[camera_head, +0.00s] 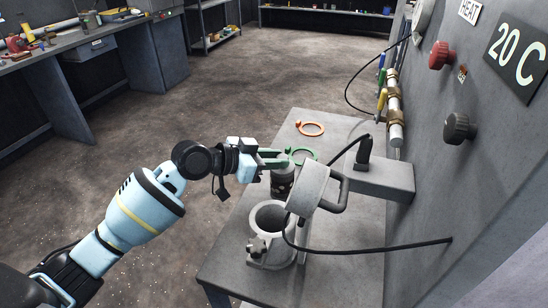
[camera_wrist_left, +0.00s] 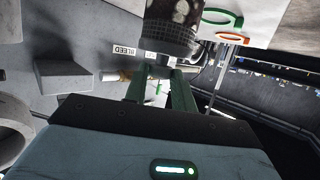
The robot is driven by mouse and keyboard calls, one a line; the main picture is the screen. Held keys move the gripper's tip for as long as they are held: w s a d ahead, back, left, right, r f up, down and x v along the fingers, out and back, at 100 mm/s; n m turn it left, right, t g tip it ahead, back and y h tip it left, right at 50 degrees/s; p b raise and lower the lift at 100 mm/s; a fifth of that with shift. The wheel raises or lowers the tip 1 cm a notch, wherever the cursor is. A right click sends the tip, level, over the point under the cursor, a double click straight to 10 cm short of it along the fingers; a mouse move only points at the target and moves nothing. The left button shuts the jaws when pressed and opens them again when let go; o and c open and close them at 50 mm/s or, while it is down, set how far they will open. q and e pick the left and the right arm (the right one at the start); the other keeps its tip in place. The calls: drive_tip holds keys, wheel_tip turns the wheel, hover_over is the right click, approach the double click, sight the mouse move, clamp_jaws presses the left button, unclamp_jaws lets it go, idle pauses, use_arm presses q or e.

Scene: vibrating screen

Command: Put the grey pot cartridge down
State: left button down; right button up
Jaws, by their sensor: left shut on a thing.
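The grey pot cartridge (camera_head: 282,183) is a dark, ribbed cylinder, upright in the head view, just behind the round open housing (camera_head: 256,223) on the grey table (camera_head: 340,283). My left gripper (camera_head: 275,158) is shut on its upper part, with green fingers. In the left wrist view the cartridge (camera_wrist_left: 168,34) shows at the top, beyond the fingertips (camera_wrist_left: 160,76). I cannot tell whether its base touches the table. My right gripper is not in view.
A green ring (camera_head: 303,155) and an orange ring (camera_head: 311,129) lie on the table behind the cartridge. A grey block with a handle (camera_head: 316,187) stands close on the right. A black cable (camera_head: 350,252) runs to the wall panel, which carries red and black knobs.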

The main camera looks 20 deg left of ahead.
use_arm(q)
drive_tip(key=c, duration=1.1)
unclamp_jaws()
drive_tip(key=shift+f, duration=0.1)
drive_tip(key=shift+c, duration=0.2)
drive_tip(key=shift+r, duration=0.3)
drive_tip(key=v, duration=1.2)
drive_tip(key=shift+b, duration=0.35)
drive_tip(key=shift+f, duration=0.1)
